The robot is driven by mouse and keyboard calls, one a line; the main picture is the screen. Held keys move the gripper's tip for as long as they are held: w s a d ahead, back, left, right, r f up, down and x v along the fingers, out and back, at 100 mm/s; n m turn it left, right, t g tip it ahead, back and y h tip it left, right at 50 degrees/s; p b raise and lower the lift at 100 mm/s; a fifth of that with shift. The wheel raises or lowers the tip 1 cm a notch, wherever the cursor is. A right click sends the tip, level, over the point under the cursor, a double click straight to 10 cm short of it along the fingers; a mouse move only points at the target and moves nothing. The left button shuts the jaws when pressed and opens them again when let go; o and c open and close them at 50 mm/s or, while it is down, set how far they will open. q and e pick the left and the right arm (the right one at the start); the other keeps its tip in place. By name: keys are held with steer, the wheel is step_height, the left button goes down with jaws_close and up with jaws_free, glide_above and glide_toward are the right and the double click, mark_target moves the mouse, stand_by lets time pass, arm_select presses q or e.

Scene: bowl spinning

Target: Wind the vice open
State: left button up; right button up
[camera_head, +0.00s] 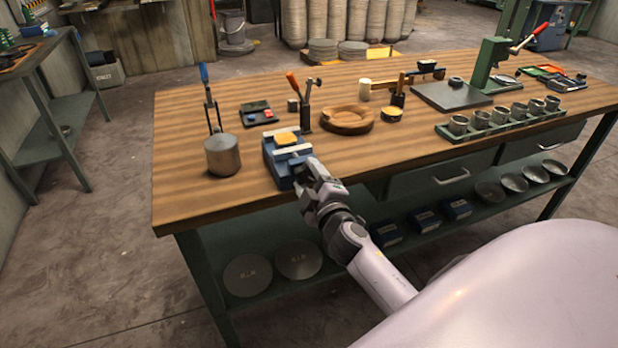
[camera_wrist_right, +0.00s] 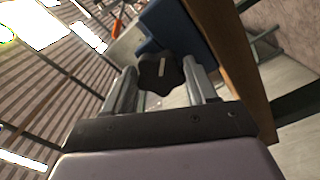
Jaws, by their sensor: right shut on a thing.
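The blue vice (camera_head: 276,163) sits at the front edge of the wooden workbench, with a yellowish block (camera_head: 286,138) between its pale jaws. In the right wrist view, the vice's blue body (camera_wrist_right: 180,32) shows behind a dark lobed knob (camera_wrist_right: 160,73). My right gripper (camera_head: 309,172) is at the front end of the vice. Its two fingers, seen in the right wrist view (camera_wrist_right: 163,90), are shut on the dark knob, one on each side. The knob is hidden by the gripper in the head view. My left gripper is not in view.
The workbench (camera_head: 190,200) has a metal cylinder (camera_head: 222,157) left of the vice and a round wooden ring (camera_head: 347,119) to its right. A rack of metal cups (camera_head: 505,118) stands further right. A drawer (camera_head: 430,178) and lower shelf are under the bench top.

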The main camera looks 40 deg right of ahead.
steer(key=n, duration=1.3)
steer(key=shift+n, duration=0.4)
steer(key=n, duration=1.3)
steer(key=shift+n, duration=0.4)
steer(key=o, duration=1.1)
steer(key=shift+c, duration=0.2)
steer(key=v, duration=0.7)
steer(key=shift+a, duration=0.1)
